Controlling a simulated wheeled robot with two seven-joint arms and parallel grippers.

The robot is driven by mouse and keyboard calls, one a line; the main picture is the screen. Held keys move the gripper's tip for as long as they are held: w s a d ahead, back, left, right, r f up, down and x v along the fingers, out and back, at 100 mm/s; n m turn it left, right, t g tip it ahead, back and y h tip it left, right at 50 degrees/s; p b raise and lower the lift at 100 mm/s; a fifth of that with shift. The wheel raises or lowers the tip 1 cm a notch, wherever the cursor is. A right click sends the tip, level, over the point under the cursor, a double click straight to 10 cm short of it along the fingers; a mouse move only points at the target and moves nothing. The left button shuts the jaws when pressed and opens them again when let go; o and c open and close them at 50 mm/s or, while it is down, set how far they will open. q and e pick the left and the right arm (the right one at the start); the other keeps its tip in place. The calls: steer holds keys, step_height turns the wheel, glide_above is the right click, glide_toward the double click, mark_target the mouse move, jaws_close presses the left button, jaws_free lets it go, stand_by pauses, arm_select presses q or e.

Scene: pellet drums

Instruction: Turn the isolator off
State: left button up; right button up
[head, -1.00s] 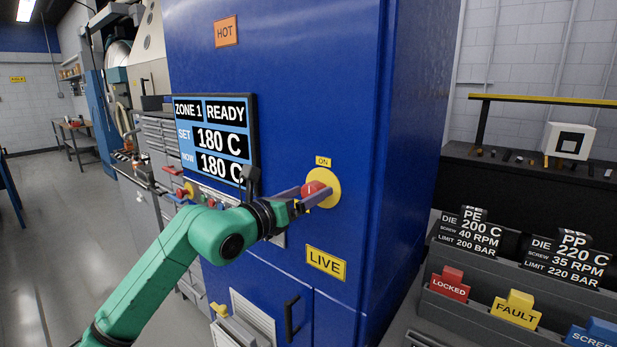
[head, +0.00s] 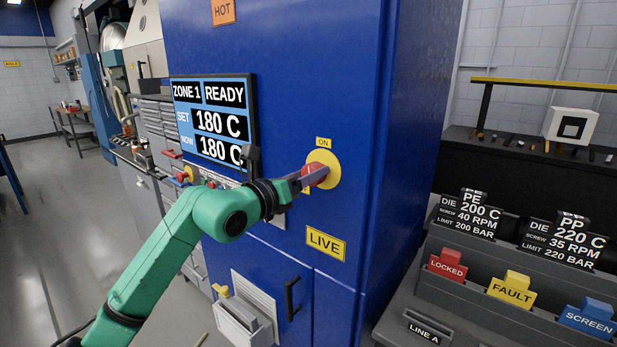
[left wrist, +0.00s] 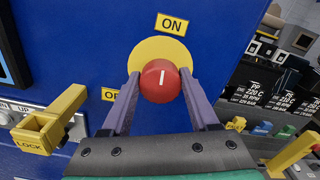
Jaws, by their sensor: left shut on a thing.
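The isolator is a round red knob (head: 315,173) on a yellow disc (head: 330,164) on the blue cabinet front. An ON label (head: 323,142) is above it; in the left wrist view an OFF label (left wrist: 108,95) is partly hidden behind a finger at the left. My left gripper (head: 308,178) is shut on the red knob, one finger on each side of it in the left wrist view (left wrist: 161,82). The knob's white mark stands about upright there, towards the ON label (left wrist: 171,24). A yellow LIVE sign (head: 325,243) is below. My right gripper is out of view.
A display (head: 214,122) reads ZONE 1 READY, 180 C. In the left wrist view a yellow LOCK piece (left wrist: 45,125) sticks out left of the knob. A grey rack (head: 470,285) with LOCKED, FAULT and SCREEN tags stands at the right.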

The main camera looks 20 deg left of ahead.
arm_select(q)
steer(key=shift+a+f+n+p, duration=0.1)
steer(key=shift+n+p, duration=1.3)
steer(key=shift+n, duration=2.85)
steer(key=shift+a+f+n+p, duration=0.1)
steer(key=shift+n+p, duration=1.3)
steer(key=shift+n, duration=2.85)
steer(key=o, duration=1.4)
steer(key=shift+f, duration=0.1)
